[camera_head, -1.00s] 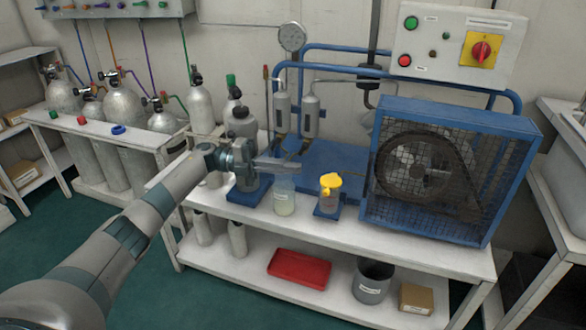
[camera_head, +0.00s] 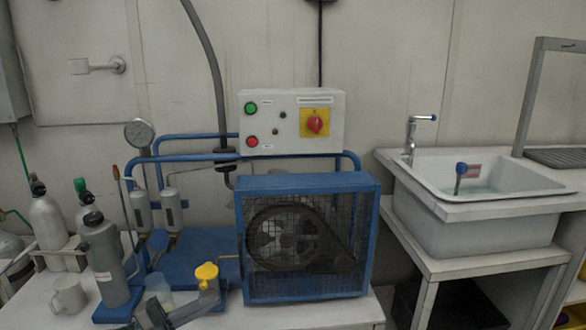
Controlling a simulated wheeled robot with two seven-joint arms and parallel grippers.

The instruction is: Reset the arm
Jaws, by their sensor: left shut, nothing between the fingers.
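My left gripper (camera_head: 184,310) shows at the bottom edge of the head view, low and left of centre. Its fingers are shut and empty, pointing right. Most of my left arm is below the frame. My right gripper is not in view.
The blue compressor with its caged fan (camera_head: 305,240) stands on the white bench (camera_head: 335,312). A grey bottle (camera_head: 104,258) and a white mug (camera_head: 68,295) are left of the gripper. A sink (camera_head: 480,190) is at the right. The control box (camera_head: 292,122) is behind.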

